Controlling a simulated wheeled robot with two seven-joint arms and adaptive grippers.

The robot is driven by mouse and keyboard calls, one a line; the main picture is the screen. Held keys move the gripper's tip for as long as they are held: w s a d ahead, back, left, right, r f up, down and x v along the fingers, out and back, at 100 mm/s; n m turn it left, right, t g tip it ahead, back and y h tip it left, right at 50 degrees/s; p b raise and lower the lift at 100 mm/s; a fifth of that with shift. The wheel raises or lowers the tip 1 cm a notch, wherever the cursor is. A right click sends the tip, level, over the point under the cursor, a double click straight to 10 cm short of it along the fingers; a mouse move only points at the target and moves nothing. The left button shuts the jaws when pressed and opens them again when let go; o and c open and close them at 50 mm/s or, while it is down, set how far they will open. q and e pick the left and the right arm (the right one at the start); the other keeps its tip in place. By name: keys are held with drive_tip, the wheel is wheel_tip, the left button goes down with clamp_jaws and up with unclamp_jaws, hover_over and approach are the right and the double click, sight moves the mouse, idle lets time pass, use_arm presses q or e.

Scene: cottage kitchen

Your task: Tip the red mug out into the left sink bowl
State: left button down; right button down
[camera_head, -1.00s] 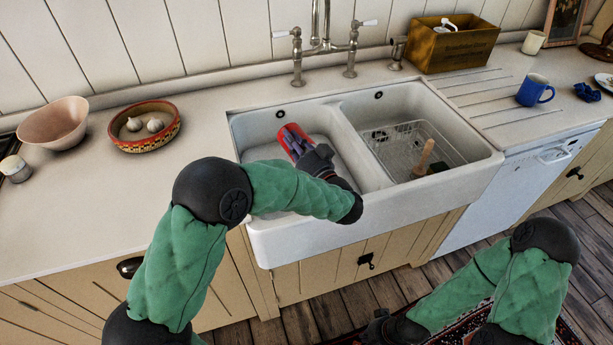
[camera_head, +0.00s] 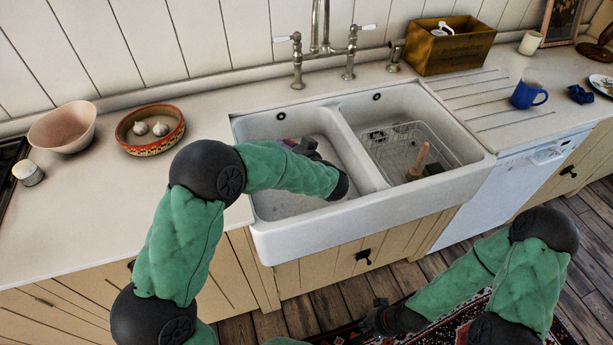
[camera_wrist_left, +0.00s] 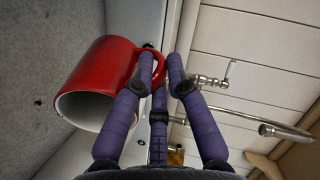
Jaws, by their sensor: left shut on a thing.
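The red mug (camera_wrist_left: 104,82) shows large in the left wrist view, tipped on its side, with its white inside facing the lower left. My left gripper (camera_wrist_left: 162,72) has its purple fingers shut on the mug's handle. In the head view my left gripper (camera_head: 301,147) is over the left sink bowl (camera_head: 283,206), and my own forearm and hand hide nearly all of the mug. I cannot see any contents in the mug. My right gripper (camera_head: 384,318) hangs low in front of the cabinets, small and dark; its fingers are unclear.
The right sink bowl (camera_head: 440,119) holds a wire rack (camera_head: 402,140) and a wooden-handled brush (camera_head: 419,158). The tap (camera_head: 325,45) stands behind the sink. A patterned bowl (camera_head: 135,143) with garlic is left; a blue mug (camera_head: 526,95) is on the right drainboard.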

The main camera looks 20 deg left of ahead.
use_arm(q)
drive_tip(key=shift+w+a+r+g+h, duration=0.1)
drive_tip(key=shift+w+a+g+h, duration=0.2)
drive_tip(key=shift+w+a, duration=0.2)
drive_tip(key=shift+w+a+f+g+h+p, duration=0.3)
drive_tip(key=shift+a+g+h+p, duration=0.2)
drive_tip(key=shift+h+p, duration=0.15)
drive_tip(key=shift+w+a+f+g+h+p, duration=0.35)
drive_tip(key=shift+g+h+p, duration=0.2)
drive_tip(key=shift+p, duration=0.2)
drive_tip(key=shift+w+a+f+g+h+p, duration=0.2)
drive_tip(key=shift+a+f+g+h+p, duration=0.25)
drive_tip(key=shift+p, duration=0.3)
drive_tip(key=f+h+p, duration=0.1)
drive_tip(key=p, duration=0.1)
drive_tip(key=w+a+g+p, duration=0.1)
drive_tip(key=p, duration=0.1)
drive_tip(key=shift+f+g+h, duration=0.3)
drive_tip(key=shift+f+h, duration=0.05)
drive_tip(key=w+a+f+g+h+p, duration=0.4)
drive_tip(key=w+a+f+h+p, duration=0.1)
drive_tip(key=p, duration=0.3)
drive_tip(key=shift+a+g+h, duration=0.15)
drive_tip(key=shift+g+h, duration=0.15)
drive_tip(key=shift+g, duration=0.1)
